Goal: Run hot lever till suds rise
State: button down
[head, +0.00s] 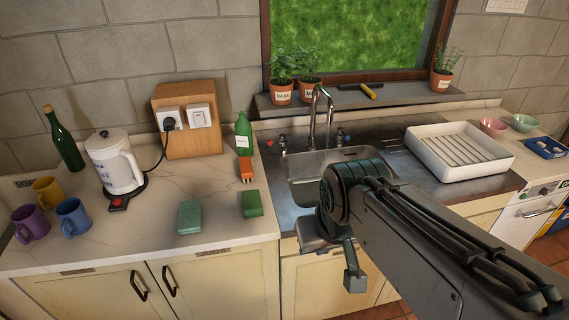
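The steel sink (300,189) is set in the counter, its basin partly hidden behind my arm. A tall curved tap (312,120) stands at its back. The hot lever (282,143), with a red tip, is left of the tap. A blue-tipped lever (342,136) is on the right. I cannot make out running water or suds in the visible part of the basin. My gripper (350,278) hangs low in front of the sink's front edge, well apart from the hot lever. Its fingers are too hidden to tell whether it is open or shut.
A green soap bottle (243,136), an orange brush (247,169) and two green blocks (190,217) (252,204) stand left of the sink. A kettle (115,163), mugs (73,217) and a wine bottle (64,140) are farther left. A white drying rack (459,170) is at right.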

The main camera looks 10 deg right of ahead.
aim_at(283, 138)
jog(key=u, duration=0.3)
jog(key=k, duration=0.2)
jog(key=z, duration=1.1)
jog(key=i, duration=1.15)
jog(key=u, duration=0.8)
